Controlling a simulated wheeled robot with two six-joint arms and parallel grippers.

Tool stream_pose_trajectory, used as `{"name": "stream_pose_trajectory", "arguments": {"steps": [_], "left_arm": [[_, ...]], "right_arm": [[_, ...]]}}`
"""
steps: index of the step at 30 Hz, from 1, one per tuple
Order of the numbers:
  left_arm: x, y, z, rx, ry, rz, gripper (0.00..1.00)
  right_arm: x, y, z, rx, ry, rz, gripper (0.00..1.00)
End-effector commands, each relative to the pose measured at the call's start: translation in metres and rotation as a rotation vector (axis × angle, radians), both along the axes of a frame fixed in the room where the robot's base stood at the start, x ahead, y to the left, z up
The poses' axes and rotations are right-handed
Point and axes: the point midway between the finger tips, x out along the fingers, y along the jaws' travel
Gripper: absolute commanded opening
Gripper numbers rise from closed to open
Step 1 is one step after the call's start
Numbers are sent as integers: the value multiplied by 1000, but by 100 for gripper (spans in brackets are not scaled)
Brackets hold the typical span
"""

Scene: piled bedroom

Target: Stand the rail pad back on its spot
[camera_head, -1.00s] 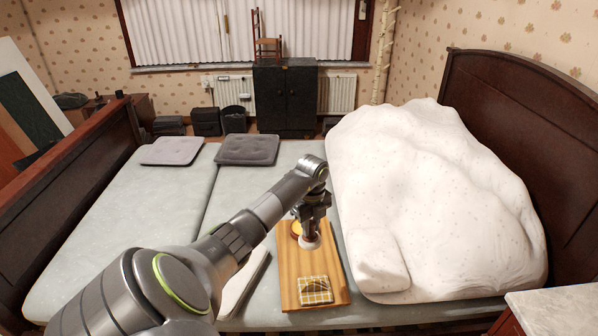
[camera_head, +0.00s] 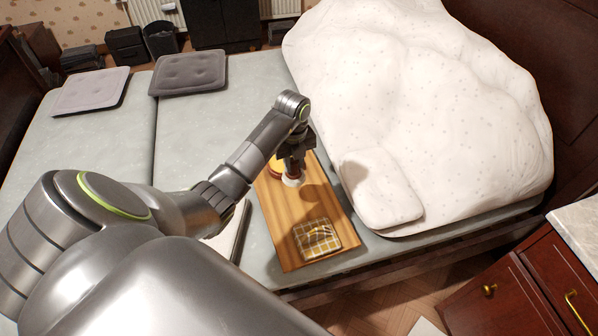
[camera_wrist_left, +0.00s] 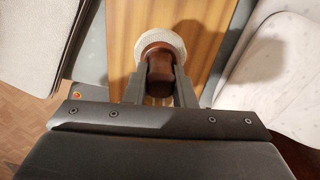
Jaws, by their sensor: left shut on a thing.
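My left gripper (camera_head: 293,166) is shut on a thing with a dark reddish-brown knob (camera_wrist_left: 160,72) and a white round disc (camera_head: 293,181). I take this for the rail pad, but cannot be sure. The disc is at the far end of the knob in the left wrist view (camera_wrist_left: 158,42). It is over the far part of a wooden board (camera_head: 277,215) on the bed; whether it touches the board is unclear. A yellow round thing (camera_head: 275,167) lies behind it, partly hidden by the gripper. My right gripper is not in view.
A yellow checked cloth-like item (camera_head: 317,239) lies at the board's near end. A white lumpy duvet (camera_head: 420,100) fills the bed to the right. A pale flat item (camera_head: 228,236) lies left of the board. A dark red cabinet (camera_head: 520,290) stands at lower right.

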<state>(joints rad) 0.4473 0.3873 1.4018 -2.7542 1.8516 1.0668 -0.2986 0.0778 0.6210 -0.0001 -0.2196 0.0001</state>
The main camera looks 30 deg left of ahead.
Motion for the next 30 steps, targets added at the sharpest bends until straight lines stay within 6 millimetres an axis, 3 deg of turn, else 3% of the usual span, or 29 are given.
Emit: {"name": "stream_pose_trajectory", "arguments": {"steps": [1, 7, 20, 30], "left_arm": [[0, -8, -13, -1, -3, -24, 5], [-2, -21, -22, -1, -4, -70, 5], [-2, -22, -19, -1, -4, -72, 5], [-3, -22, -53, -1, -3, -72, 5]], "right_arm": [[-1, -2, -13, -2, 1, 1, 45], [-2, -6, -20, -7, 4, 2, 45], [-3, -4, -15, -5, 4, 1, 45], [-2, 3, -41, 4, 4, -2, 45]]}}
